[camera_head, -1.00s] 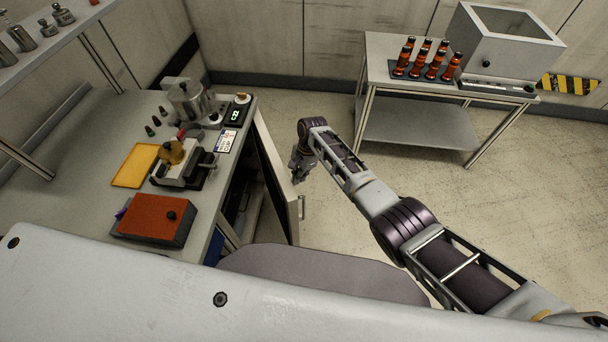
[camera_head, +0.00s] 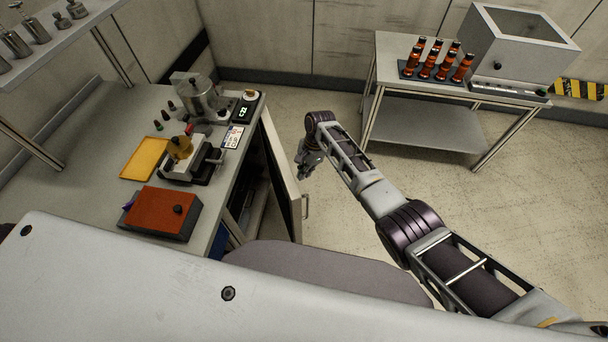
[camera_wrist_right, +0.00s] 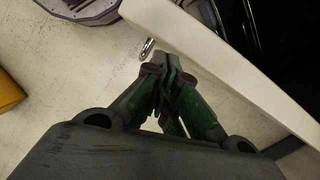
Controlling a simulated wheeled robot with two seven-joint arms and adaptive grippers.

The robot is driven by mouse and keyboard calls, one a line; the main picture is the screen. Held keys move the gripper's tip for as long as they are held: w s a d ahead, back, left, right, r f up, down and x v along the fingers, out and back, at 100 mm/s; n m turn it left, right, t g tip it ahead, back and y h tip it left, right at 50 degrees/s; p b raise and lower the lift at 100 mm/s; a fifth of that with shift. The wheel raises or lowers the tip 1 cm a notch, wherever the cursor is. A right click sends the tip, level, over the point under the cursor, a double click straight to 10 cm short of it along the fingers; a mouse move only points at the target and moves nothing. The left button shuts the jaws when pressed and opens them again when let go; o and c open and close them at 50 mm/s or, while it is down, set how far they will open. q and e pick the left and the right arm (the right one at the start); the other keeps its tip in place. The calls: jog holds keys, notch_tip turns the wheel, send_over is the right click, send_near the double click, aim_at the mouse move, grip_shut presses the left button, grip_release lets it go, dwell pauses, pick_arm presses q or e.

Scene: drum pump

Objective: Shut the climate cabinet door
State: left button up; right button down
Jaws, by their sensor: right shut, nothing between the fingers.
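The climate cabinet sits under the left bench, and its pale door (camera_head: 281,175) stands swung open toward the room. In the right wrist view the door's edge (camera_wrist_right: 215,65) runs diagonally across the upper right, with the dark interior beyond it. A small metal handle (camera_head: 305,207) shows on the door's outer face, and its end also shows in the wrist view (camera_wrist_right: 147,48). My right gripper (camera_head: 303,174) is beside the outer face of the door, shut and empty; its fingertips (camera_wrist_right: 158,68) appear close to the door, but contact cannot be told. My left gripper is not in view.
The bench (camera_head: 75,180) carries a red-brown box (camera_head: 160,212), a yellow tray (camera_head: 145,158) and several instruments near the door's hinge side. A trolley (camera_head: 425,125) with several amber bottles stands at the back right. The floor between is clear.

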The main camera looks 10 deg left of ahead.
jog(key=v, duration=1)
jog(key=shift+r, duration=0.15)
jog(key=shift+w, duration=0.1)
